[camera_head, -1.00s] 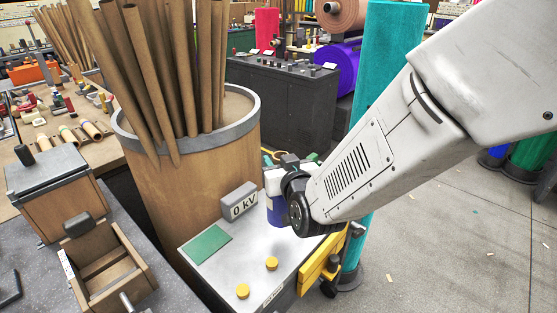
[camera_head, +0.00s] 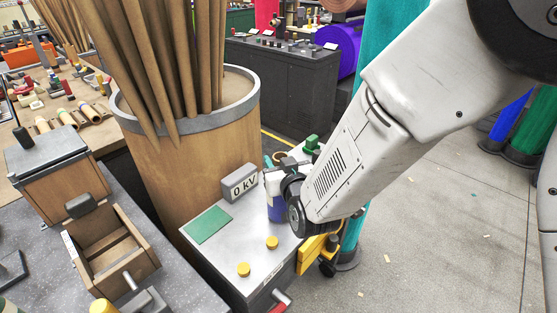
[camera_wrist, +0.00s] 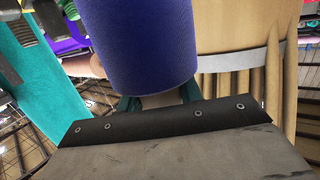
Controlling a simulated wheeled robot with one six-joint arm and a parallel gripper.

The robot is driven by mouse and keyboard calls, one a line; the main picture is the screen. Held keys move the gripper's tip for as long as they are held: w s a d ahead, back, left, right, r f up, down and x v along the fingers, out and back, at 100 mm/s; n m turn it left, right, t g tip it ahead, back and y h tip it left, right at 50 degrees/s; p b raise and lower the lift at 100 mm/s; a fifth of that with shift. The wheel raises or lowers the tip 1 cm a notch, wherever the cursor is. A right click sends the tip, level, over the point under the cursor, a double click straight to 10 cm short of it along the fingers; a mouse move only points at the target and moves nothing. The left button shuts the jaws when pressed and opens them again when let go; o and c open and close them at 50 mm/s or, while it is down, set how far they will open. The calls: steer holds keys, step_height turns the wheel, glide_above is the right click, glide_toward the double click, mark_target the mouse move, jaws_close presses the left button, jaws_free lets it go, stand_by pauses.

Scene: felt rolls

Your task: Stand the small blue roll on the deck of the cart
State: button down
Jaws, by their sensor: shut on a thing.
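The small blue roll (camera_head: 277,210) is upright in my gripper (camera_head: 273,184), over the pale metal deck (camera_head: 225,262) of the cart, right of the "0 kV" block. In the head view its lower end overlaps the deck; I cannot tell whether it touches. My gripper is shut on the roll's upper part, and my wrist hides its right side. In the wrist view the blue roll (camera_wrist: 140,40) fills the upper middle, large and close, and hides most of the deck.
The deck carries the grey "0 kV" block (camera_head: 240,184), a green pad (camera_head: 208,225) and two yellow knobs (camera_head: 272,243). A big wooden drum of brown tubes (camera_head: 185,165) stands behind left. A tall teal roll (camera_head: 375,45) stands behind my arm. The front of the deck has bare room.

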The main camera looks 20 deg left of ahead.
steer(key=shift+f, duration=0.4)
stand_by(0.3)
steer(key=c, duration=0.9)
jaws_free()
steer(key=shift+o, duration=0.2)
steer(key=v, duration=0.7)
steer(key=shift+s+d, duration=0.25)
steer(key=shift+s, duration=0.05)
